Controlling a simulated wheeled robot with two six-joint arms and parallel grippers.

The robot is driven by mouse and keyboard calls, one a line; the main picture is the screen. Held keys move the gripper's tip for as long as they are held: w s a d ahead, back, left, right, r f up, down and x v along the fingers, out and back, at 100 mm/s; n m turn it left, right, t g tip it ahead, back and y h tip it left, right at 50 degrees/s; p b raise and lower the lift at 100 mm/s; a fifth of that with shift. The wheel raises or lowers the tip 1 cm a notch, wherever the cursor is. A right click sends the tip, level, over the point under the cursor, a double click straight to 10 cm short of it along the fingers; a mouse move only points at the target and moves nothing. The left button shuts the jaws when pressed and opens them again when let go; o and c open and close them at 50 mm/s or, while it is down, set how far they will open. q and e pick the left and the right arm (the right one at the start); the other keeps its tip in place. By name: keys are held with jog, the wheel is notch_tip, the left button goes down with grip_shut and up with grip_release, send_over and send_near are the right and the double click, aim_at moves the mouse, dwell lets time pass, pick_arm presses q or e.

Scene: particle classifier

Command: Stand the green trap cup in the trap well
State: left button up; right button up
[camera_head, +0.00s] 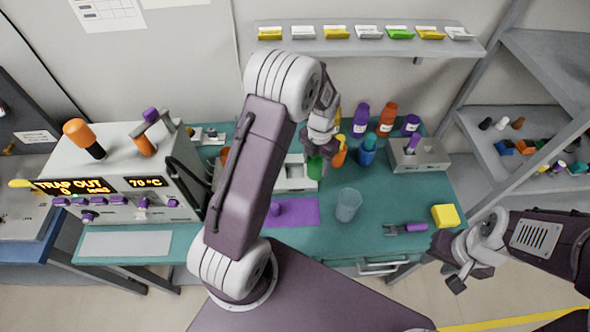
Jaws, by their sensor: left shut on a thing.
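The green trap cup (315,167) shows just below my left gripper (322,146), in front of a white-grey block (296,180) on the teal bench. My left gripper is shut on the green cup, though its fingertips are small and partly hidden. I cannot make out the trap well; my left arm covers much of that part of the bench. The classifier machine (130,165) at left has a display reading "TRAP OUT" and "70 °C". My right gripper (455,280) is off the bench's front right corner, with nothing visible in it; its jaw opening is unclear.
Purple, orange and blue bottles (368,150) stand close to the right of my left gripper. A clear beaker (348,204), a purple mat (300,211), a purple-handled tool (406,228) and a yellow block (445,215) are nearer. A shelf (365,47) hangs above.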

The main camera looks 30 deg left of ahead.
pick_arm(q)
jog(key=a+f, duration=0.2)
jog(key=a, duration=0.1)
jog(key=w+a+f+p, duration=0.1)
jog(key=a+f, duration=0.1)
jog(key=a, duration=0.1)
jog(key=w+a+f, duration=0.1)
jog(key=a+f, duration=0.1)
jog(key=a, duration=0.1)
jog(key=shift+w, duration=0.1)
notch_tip(320, 180, down, 3)
jog(key=shift+d+r+p, duration=0.1)
jog(key=shift+p, duration=0.5)
jog(key=shift+w+f, duration=0.15)
jog(key=shift+f, duration=0.25)
